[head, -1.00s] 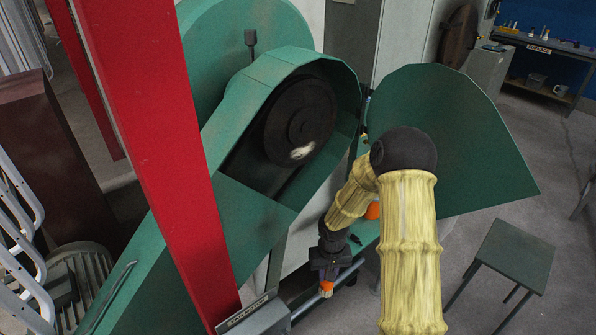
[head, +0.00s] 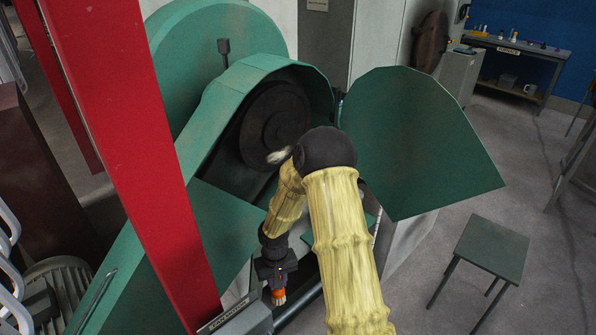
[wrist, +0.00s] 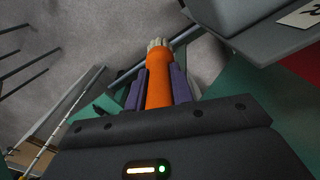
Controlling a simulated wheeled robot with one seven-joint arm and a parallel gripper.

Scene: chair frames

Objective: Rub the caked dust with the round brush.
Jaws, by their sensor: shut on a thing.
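The caked dust (head: 279,156) is a pale patch on the lower face of the dark pulley wheel inside the open green housing. My arm's elbow shows close to its right edge in the head view. My gripper (head: 276,283) is low in front of the machine, well below the dust. It is shut on the round brush (head: 279,295), which has an orange handle and pale bristles pointing down in the head view. In the wrist view my gripper (wrist: 159,88) has its purple fingers on both sides of the brush handle (wrist: 158,84), and the bristles point away from me.
A red post (head: 130,150) crosses the left front of the housing. The green guard (head: 415,140) stands swung open to the right of the pulley. A dark stool (head: 490,248) stands on the floor at right. Grey floor around the stool is clear.

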